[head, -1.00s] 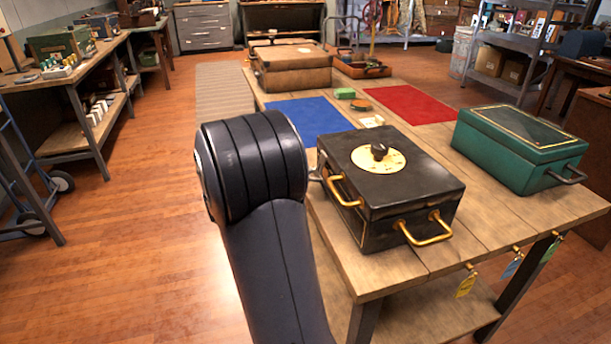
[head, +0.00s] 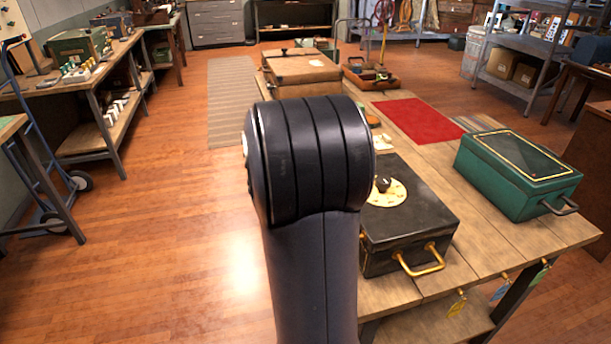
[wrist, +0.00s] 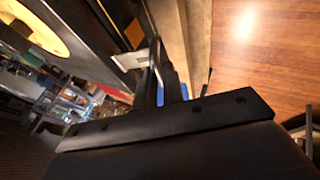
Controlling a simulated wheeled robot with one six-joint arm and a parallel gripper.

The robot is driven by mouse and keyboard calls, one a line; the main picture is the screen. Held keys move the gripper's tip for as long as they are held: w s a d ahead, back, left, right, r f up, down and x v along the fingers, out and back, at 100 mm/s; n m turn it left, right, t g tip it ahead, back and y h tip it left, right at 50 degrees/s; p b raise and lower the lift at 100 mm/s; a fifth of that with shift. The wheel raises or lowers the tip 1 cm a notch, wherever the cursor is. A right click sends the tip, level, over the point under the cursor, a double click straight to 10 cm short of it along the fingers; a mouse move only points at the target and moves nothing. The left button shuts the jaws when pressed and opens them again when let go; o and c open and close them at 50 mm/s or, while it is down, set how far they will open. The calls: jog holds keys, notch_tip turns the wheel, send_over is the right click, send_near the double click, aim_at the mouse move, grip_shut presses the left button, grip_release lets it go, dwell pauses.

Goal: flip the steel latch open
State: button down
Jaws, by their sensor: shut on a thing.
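The black box (head: 415,222) with a cream dial and brass handle stands on the near part of the workbench in the head view. My own arm hides its left side, and my gripper is out of sight there. In the wrist view my gripper (wrist: 156,66) is at the side of the box, with its narrow fingers together on the pale steel latch (wrist: 127,59). How far the latch has swung is hard to tell.
A green box (head: 518,178) stands to the right on the workbench (head: 480,235). A red mat (head: 415,119) and a brown case (head: 300,72) lie farther back. Tags (head: 457,305) hang from the front edge.

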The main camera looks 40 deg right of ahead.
jog(key=r+p, duration=0.1)
jog(key=r+t+y+p, duration=0.1)
jog(key=p, duration=0.1)
jog(key=shift+s+d, duration=0.15)
jog(key=shift+d, duration=0.1)
jog(key=shift+s+d+m+y+p, duration=0.1)
jog(key=shift+m+y+p, duration=0.2)
jog(key=shift+y+p, duration=0.65)
jog(key=shift+t+p, duration=0.3)
jog(key=shift+p, duration=0.3)
jog(key=c, duration=1.5)
grip_release()
jog(key=v, duration=1)
jog(key=shift+r, duration=0.35)
